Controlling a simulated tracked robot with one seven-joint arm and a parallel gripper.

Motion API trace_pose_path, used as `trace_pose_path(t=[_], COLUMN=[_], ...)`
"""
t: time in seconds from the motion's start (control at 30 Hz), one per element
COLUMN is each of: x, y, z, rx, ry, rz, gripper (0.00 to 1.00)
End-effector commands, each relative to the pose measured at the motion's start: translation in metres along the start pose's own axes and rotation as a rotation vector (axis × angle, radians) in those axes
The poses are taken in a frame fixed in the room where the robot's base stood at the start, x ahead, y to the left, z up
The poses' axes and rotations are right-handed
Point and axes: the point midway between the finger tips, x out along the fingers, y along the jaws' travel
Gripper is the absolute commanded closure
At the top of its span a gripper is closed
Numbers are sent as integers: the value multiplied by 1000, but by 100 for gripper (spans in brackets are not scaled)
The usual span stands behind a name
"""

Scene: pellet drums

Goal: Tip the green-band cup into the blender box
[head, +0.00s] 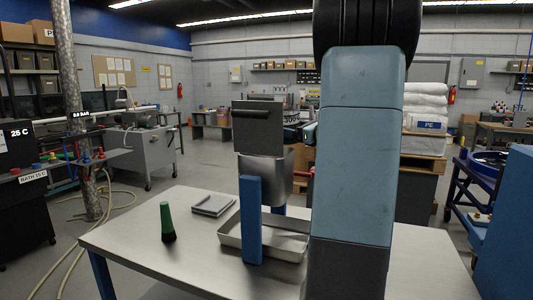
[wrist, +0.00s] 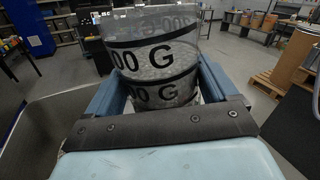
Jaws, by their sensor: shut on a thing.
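The cup looks close to upright between the two blue fingers; no green band shows on the visible side. In the head view a small part of the lettered cup (head: 292,117) shows left of my arm, and the rest is hidden. A metal box (head: 264,180), which looks like the blender box, stands over the table below and left of the cup, with a dark panel (head: 258,127) raised behind it. Its inside is hidden.
A blue post (head: 251,220) rises in front of the box. A shallow metal tray (head: 290,247) lies beneath. The table's front left is clear.

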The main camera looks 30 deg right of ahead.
Motion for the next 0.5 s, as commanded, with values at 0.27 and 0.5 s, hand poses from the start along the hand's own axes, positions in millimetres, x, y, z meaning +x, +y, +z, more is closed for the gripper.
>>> trace_pose_path(t=[0.27,0.5], x=[-1,-3], y=[5,10], z=[7,8], rx=[-135,-253], ry=[-22,-40], rz=[-3,-5], gripper=[61,61])
